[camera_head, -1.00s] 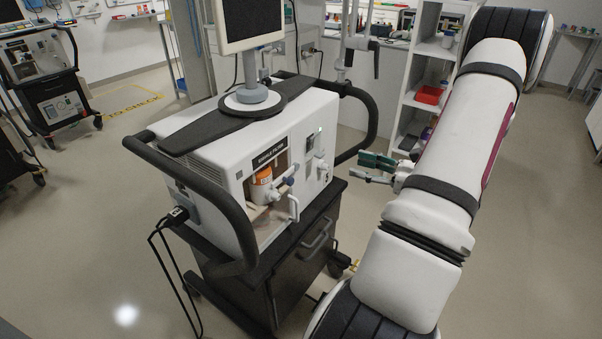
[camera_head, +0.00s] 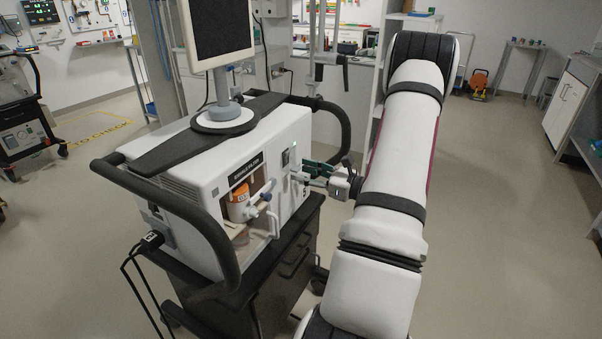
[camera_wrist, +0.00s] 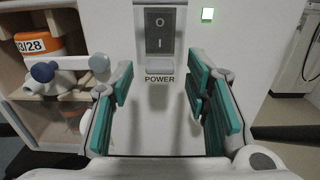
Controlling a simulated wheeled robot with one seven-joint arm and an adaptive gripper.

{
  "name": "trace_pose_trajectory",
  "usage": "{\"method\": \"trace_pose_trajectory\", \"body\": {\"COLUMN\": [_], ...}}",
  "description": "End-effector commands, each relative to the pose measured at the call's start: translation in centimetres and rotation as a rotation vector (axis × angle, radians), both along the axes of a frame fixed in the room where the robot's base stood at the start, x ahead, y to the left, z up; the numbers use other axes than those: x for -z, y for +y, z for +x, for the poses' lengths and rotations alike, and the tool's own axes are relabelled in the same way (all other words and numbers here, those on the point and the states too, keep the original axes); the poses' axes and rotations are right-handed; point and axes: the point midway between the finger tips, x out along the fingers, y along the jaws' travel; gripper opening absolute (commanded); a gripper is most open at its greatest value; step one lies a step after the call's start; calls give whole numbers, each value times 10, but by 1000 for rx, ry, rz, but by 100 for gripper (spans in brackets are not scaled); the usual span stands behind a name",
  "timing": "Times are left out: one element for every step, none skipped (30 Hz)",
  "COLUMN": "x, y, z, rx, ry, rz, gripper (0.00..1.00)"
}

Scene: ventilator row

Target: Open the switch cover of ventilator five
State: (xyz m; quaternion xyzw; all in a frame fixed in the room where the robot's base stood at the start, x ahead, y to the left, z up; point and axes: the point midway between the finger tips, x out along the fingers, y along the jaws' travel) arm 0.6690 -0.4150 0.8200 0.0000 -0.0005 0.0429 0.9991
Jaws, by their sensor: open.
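Ventilator five (camera_head: 205,190) is a white box on a dark cart, with a "5" on its front. In the wrist view its dark O/I power switch (camera_wrist: 160,32) sits at the top centre, behind what looks like a clear, shut cover. A grey lip (camera_wrist: 160,66) at the cover's bottom edge lies just above the word POWER. My gripper (camera_wrist: 159,95) is open and empty, its teal-padded fingers on either side below the lip, with no contact visible. In the head view my gripper (camera_head: 312,172) is at the right part of the ventilator's front.
A green light (camera_wrist: 208,14) is right of the switch. Left of it are an open compartment with an orange-topped jar (camera_wrist: 38,46), a blue knob and a white handle (camera_head: 274,222). A black rail (camera_head: 335,125) curves round the ventilator's right side.

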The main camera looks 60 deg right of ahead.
Motion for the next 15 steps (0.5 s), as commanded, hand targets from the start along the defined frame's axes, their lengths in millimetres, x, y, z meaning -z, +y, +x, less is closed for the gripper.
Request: {"method": "trace_pose_trajectory", "body": {"x": [0,0,0,0,0,0,0,0,0,0,0,0,0,0,0], "y": [1,1,1,1,1,1,1,1,1,1,1,1,1,1,1], "z": [5,7,10,11,12,13,13,13,14,14,13,13,13,13,13], "rx": [-1,-1,-1,0,0,0,0,0,1,1,1,1,0,0,0], "ry": [0,1,1,1,1,1,1,1,1,1,1,1,1,1,1], "rz": [-1,-1,-1,-1,-1,-1,-1,-1,-1,-1,-1,-1,-1,-1,-1], "gripper": [43,43,43,43,43,43,43,43,43,43,43,43,43,43,34]}}
